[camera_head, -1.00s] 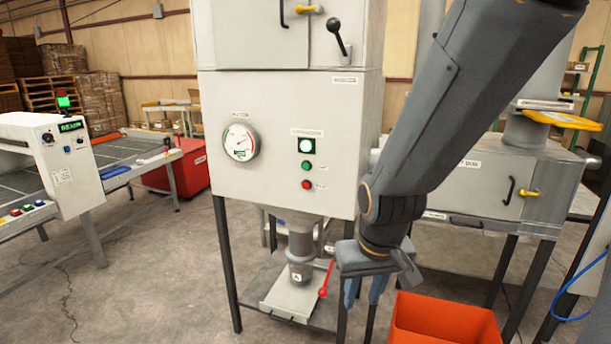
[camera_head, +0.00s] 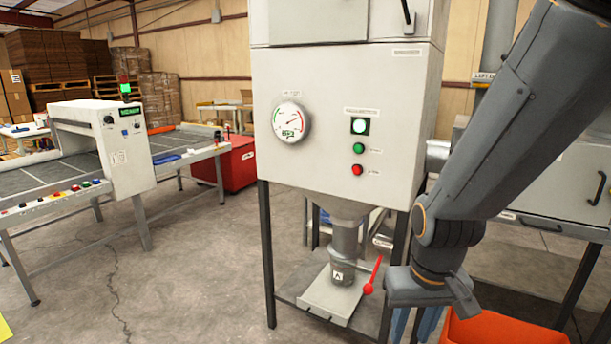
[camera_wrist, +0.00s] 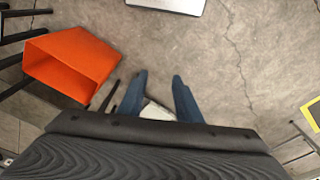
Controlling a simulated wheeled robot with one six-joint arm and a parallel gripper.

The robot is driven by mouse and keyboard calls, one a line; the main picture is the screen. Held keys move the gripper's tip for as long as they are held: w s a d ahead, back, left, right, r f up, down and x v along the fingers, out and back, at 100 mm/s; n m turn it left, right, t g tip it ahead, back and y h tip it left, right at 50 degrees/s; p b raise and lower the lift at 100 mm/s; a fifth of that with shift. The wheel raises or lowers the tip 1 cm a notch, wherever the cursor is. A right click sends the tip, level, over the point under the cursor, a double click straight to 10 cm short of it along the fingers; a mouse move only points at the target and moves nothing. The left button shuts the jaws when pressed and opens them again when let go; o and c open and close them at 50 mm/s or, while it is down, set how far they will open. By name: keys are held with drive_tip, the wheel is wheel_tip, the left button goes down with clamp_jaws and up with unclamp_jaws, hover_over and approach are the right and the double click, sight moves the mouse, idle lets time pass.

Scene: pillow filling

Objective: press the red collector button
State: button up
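The collector is a pale grey cabinet (camera_head: 340,120) on dark legs. Its red button (camera_head: 357,170) sits on the front panel, below a green button (camera_head: 358,149) and a lit white lamp (camera_head: 360,126). My gripper (camera_head: 414,325) hangs at the lower right of the cabinet, pointing down, well below and right of the red button. In the wrist view my gripper (camera_wrist: 160,92) has its two blue fingers spread apart, with nothing between the tips but floor. The red button does not show in the wrist view.
An orange bin (camera_head: 490,330) stands below and right of my gripper; it also shows in the wrist view (camera_wrist: 70,65). A red-handled lever (camera_head: 374,272) sticks up by the spout. A conveyor machine (camera_head: 100,140) stands at left. Open floor (camera_head: 190,270) lies between.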

clamp_jaws()
idle(1.7)
